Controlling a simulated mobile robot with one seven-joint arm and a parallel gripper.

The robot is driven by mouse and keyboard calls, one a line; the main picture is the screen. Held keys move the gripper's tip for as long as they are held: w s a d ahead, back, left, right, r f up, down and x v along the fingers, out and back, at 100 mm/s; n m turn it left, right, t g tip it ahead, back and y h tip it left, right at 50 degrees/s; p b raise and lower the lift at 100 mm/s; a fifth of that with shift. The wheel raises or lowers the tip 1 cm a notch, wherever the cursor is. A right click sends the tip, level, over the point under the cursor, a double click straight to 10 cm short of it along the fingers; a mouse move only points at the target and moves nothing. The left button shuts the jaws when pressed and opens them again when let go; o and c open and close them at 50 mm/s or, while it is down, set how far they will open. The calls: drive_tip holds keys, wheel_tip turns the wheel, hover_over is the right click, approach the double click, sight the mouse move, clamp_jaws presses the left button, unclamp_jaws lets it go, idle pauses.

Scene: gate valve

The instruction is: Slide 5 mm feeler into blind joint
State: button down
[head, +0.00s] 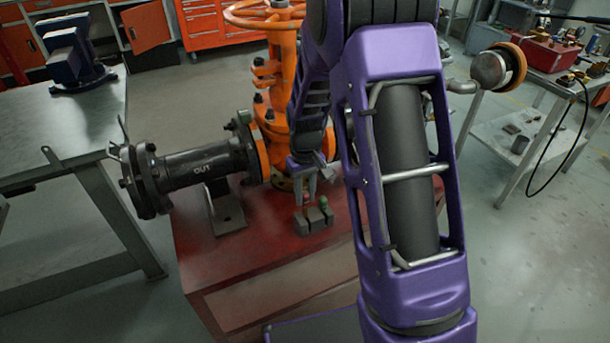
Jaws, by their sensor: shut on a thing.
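My gripper (308,188) points down over a small grey slotted block (313,221) on the red plinth. It is shut on a small feeler with a reddish part (307,204), just at the block's top; I cannot tell whether the feeler is still in its slot. Another feeler with a green top (323,203) stands in the block, to the right. The feelers' sizes cannot be read. The blind joint (145,180) is the bolted flange pair at the left end of the black pipe marked OUT (200,166). Its gap is too small to make out.
An orange gate valve (275,100) with a handwheel stands behind the block. A pipe support (226,210) stands on the red plinth (270,255) between block and blind joint. A steel bench (60,125) with a blue vice (76,58) is at left. My purple arm hides the right middle.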

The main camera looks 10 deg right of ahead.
wheel_tip(320, 180, down, 2)
drive_tip(key=shift+r+p, duration=0.4)
drive_tip(key=shift+r, duration=2.1)
drive_tip(key=shift+s+f, duration=0.1)
